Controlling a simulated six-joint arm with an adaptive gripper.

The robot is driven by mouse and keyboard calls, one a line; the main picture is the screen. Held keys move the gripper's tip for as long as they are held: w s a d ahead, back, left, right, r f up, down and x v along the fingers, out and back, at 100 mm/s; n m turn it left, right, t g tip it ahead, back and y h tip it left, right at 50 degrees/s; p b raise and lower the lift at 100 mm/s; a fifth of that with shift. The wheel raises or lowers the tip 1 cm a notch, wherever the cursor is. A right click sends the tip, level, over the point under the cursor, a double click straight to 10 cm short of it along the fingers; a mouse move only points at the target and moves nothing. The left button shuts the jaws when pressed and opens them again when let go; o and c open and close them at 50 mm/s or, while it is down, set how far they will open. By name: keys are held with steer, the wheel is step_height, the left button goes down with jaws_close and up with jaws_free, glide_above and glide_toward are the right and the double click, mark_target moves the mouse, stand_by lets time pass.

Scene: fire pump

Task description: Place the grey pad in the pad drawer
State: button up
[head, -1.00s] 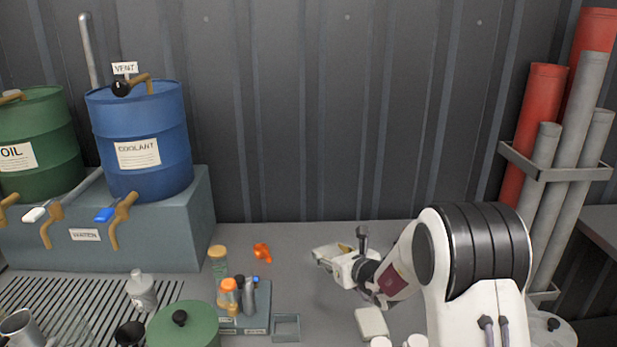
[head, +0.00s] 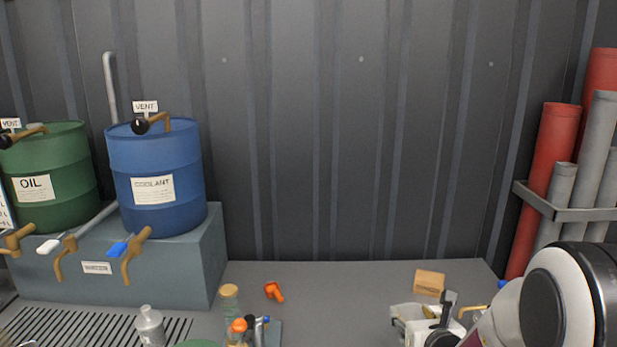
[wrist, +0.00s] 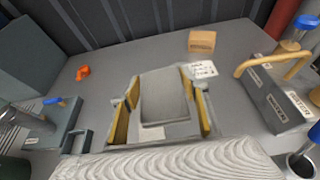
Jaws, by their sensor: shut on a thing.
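My gripper (wrist: 160,85) is shut on the grey pad (wrist: 166,98), a flat rectangular slab between its two yellow-lined fingers in the wrist view. The gripper also shows low at the right in the head view (head: 405,313), above the grey bench. The pad cannot be made out clearly there. I cannot pick out the pad drawer with certainty in either current view. A wavy-textured pale surface fills the bottom of the wrist view and hides what is below.
A cardboard-coloured box (wrist: 202,41) lies beyond the gripper. An orange item (wrist: 83,72) and a small grey tray (wrist: 75,141) are left. Bench between orange item and box is clear. Drums (head: 155,180) stand far left.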

steer(key=shift+d+r, duration=0.45)
steer(key=shift+d, duration=0.1)
steer(key=shift+a, duration=0.15)
steer(key=s+a+r+n+y, duration=0.2)
steer(key=a+r, duration=0.5)
steer(key=a, duration=0.5)
steer(key=s+a+r+n+y, duration=0.25)
steer(key=a+r, duration=0.55)
steer(key=a, duration=0.4)
steer(key=s+a+r+n+g+y, duration=0.1)
steer(key=s+a+r+y, duration=0.1)
steer(key=s+a+r, duration=0.4)
steer(key=s+a+r+n+g+y, duration=0.2)
steer(key=s+a+r, duration=0.5)
steer(key=s, duration=0.5)
steer(key=shift+s+a+r, duration=0.25)
steer(key=shift+s+a, duration=0.15)
steer(key=shift+a, duration=0.6)
